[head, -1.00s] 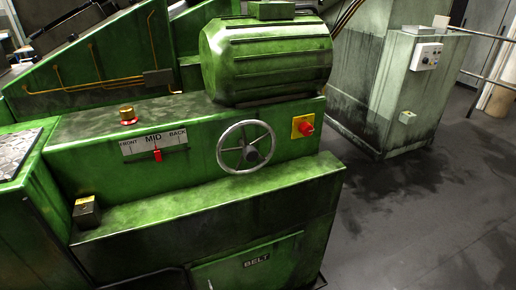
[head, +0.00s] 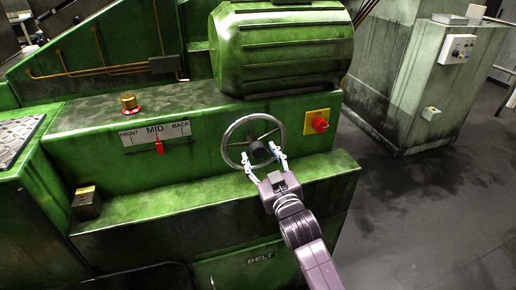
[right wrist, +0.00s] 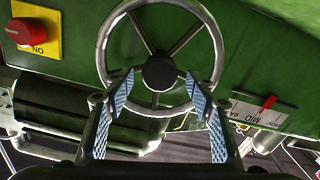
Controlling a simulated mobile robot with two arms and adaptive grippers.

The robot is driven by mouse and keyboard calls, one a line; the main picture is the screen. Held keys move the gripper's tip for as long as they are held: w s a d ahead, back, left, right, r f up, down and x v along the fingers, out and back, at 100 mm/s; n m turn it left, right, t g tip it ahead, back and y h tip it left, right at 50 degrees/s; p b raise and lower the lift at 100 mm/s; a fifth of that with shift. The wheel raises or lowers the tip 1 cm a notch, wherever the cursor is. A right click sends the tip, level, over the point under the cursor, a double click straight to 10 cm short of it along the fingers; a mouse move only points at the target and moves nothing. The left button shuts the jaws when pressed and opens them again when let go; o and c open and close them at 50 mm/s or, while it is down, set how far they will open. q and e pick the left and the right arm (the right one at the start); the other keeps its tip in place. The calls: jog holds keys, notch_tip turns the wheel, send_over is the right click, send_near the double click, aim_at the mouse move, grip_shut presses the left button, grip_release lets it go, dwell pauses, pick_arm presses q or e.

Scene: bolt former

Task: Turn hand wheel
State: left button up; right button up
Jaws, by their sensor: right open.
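The hand wheel (head: 231,131) is a silver spoked ring with a dark hub on the green machine's front face. It also shows in the right wrist view (right wrist: 212,42), upside down. My right gripper (head: 264,158) is open at the wheel's lower part. In the right wrist view, its two blue-padded fingers (right wrist: 156,88) stand apart on either side of the hub and overlap the lower rim in the picture. Whether they touch the wheel cannot be told. My left gripper is not in view.
A red knob on a yellow plate (head: 318,122) sits right of the wheel. The scale plate with a red pointer (head: 159,147) is on the left. A green ledge (head: 150,215) juts out below. A grey cabinet (head: 430,90) stands right, with clear floor before it.

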aim_at(259, 152)
jog(key=shift+x, duration=1.55)
grip_shut()
